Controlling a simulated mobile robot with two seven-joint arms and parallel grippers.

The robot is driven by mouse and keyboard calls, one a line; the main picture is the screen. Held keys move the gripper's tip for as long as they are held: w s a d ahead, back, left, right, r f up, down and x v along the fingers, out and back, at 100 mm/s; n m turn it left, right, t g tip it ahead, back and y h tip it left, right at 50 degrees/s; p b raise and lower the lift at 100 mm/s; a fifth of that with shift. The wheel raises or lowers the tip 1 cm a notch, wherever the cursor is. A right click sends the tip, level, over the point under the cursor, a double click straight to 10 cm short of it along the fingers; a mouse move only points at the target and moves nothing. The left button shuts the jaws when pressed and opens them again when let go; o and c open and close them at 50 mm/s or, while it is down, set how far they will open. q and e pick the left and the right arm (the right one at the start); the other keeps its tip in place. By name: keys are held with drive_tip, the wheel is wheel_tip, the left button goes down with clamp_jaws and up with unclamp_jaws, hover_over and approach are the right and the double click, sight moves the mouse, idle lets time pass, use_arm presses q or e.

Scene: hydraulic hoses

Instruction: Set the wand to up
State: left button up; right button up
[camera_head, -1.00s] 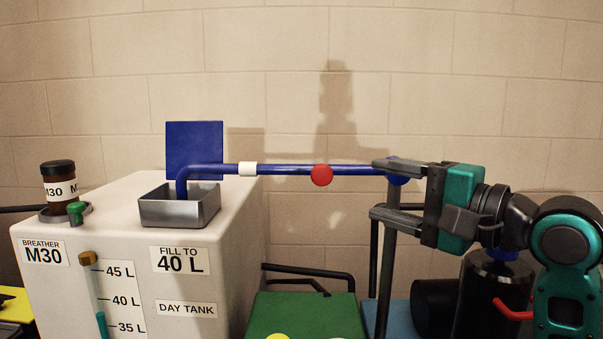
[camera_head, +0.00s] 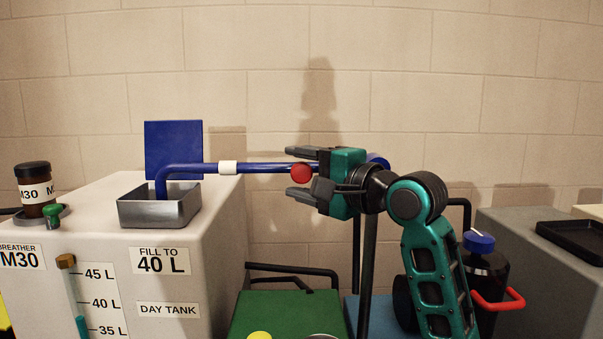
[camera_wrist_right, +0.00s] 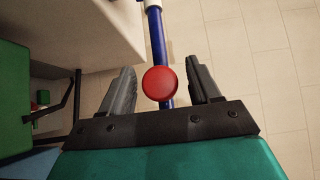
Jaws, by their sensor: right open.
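The wand is a blue pipe (camera_head: 262,168) with a white band (camera_head: 228,168) and a red ball knob (camera_head: 301,174). It lies level from a post on the right, and its bent-down tip is over the metal box on the tank. My right gripper (camera_head: 300,172) is open at the red knob, with one finger above it and one below in the head view. In the right wrist view the knob (camera_wrist_right: 160,83) is between the two spread fingers (camera_wrist_right: 164,88), with a gap on each side. My left gripper is not in view.
The white day tank (camera_head: 215,225) carries the open metal box (camera_head: 158,208) with its blue lid (camera_head: 173,150) raised, and a brown breather (camera_head: 35,185). A green box (camera_head: 285,315) is below the wand. A black bottle with a blue cap (camera_head: 479,241) stands right of my arm.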

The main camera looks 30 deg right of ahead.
clamp_jaws()
idle(0.6)
